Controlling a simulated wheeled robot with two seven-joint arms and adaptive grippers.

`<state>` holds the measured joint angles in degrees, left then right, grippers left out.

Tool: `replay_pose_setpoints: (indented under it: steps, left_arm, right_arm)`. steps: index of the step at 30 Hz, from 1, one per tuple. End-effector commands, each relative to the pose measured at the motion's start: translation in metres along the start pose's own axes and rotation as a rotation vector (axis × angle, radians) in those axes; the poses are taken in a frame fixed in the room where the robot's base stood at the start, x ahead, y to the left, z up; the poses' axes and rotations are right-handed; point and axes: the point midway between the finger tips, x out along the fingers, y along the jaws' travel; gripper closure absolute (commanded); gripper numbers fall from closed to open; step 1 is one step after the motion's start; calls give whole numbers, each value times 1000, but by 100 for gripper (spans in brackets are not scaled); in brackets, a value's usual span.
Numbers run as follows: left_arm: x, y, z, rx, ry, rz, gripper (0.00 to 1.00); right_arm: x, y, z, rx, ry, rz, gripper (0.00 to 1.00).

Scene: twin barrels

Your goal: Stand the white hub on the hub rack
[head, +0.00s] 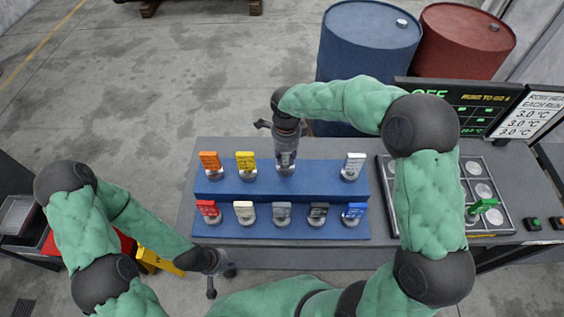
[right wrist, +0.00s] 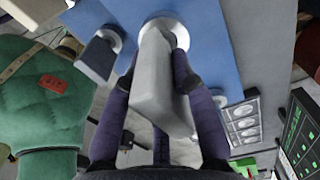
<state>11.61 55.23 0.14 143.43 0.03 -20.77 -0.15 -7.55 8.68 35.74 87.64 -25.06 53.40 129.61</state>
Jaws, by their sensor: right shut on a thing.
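The hub rack (head: 268,190) is a blue two-step stand on the grey bench. My right gripper (head: 286,160) points down over its back step, between the yellow hub and a pale hub. It is shut on a pale block, which I take as the white hub (right wrist: 158,85); it looks light grey in shade. Its round base is over the blue surface in the right wrist view; I cannot tell whether it touches. In the head view the fingers largely hide it. My left gripper (head: 222,280) is open and empty, low in front of the bench.
The back step also bears orange (head: 209,162), yellow (head: 246,162) and pale (head: 354,163) hubs. The front step bears red, cream, grey, black and blue (head: 354,212) hubs. A tray (head: 440,231) with round recesses and a green hub (head: 484,206) lies right. Barrels (head: 368,40) stand behind.

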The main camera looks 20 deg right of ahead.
Motion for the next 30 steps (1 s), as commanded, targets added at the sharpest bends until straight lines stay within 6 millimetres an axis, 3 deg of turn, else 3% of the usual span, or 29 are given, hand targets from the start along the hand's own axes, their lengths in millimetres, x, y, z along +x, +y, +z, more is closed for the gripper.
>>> replay_pose_setpoints:
  steps: [11, 19, 30]
  left_arm:
    - [1, 0, 0, 0, 0, 0, 100]
    - [2, -1, 0, 0, 0, 0, 100]
    - [5, -2, 0, 0, 0, 0, 100]
  right_arm:
    - [18, -13, 11, 1, -1, -3, 100]
    - [47, -13, 11, 1, -1, -2, 100]
    - [51, -13, 11, 1, -2, -4, 100]
